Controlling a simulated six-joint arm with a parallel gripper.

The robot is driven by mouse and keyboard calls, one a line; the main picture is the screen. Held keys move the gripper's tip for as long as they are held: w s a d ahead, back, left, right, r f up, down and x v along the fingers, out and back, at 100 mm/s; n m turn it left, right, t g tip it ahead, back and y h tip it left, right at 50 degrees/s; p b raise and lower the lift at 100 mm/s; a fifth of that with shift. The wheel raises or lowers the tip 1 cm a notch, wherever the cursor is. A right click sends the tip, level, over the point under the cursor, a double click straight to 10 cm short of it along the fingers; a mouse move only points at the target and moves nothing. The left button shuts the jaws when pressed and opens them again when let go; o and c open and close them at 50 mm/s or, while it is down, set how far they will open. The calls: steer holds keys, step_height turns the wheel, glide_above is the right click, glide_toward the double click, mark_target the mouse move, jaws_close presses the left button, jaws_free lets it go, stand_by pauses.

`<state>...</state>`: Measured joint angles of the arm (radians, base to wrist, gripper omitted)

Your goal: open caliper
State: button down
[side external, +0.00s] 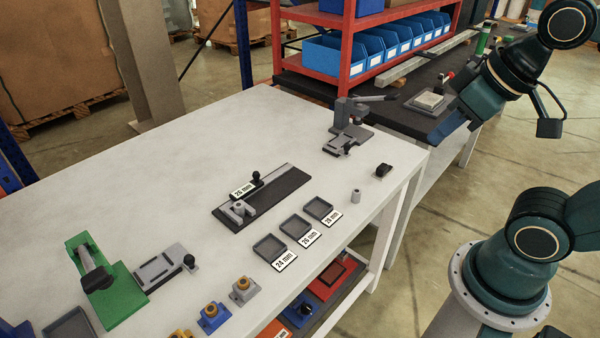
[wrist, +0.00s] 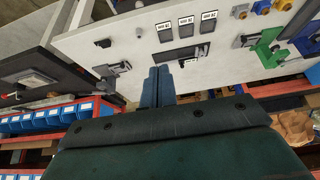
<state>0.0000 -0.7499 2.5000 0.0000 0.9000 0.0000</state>
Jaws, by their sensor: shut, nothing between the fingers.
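The caliper (side external: 270,198) lies on the white table as a dark base with a grey rail. A grey block sits at its near-left end, and a black knob and a "26 mm" label are at its far side. I cannot tell how far apart its jaws are. It also shows in the wrist view (wrist: 182,55), beyond my fingertips. My gripper (side external: 438,136) is shut and empty, raised over the dark bench at the right, well away from the caliper. In the wrist view its two blue fingers (wrist: 158,72) lie side by side.
Three grey trays (side external: 295,227) labelled 24, 26 and 28 mm, a small grey cylinder (side external: 356,196) and a black piece (side external: 383,170) lie nearby. A grey clamp device (side external: 350,138) stands at the far right corner, a green fixture (side external: 105,285) at left. A red shelf (side external: 350,45) stands behind.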

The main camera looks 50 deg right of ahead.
steer(key=c, duration=2.2)
jaws_free()
steer(key=c, duration=1.4)
jaws_free()
steer(key=shift+w+r, duration=0.1)
steer(key=shift+c, duration=0.2)
steer(key=shift+o, duration=0.5)
steer(key=shift+w+r, duration=0.15)
steer(key=shift+w, duration=0.05)
steer(key=w+a+r+m+g, duration=0.1)
steer(key=w+g, duration=0.1)
steer(key=w, duration=0.9)
steer(key=w+a+r+m+g, duration=0.1)
steer(key=w+r, duration=0.1)
steer(key=w, duration=0.8)
steer(key=w+a+f+m+g, duration=0.1)
steer(key=w+a+f, duration=0.3)
steer(key=w+f, duration=1)
steer(key=w+g, duration=0.1)
steer(key=w, duration=0.2)
steer(key=shift+w+f+m+g, duration=0.3)
steer(key=shift+a+f, duration=0.1)
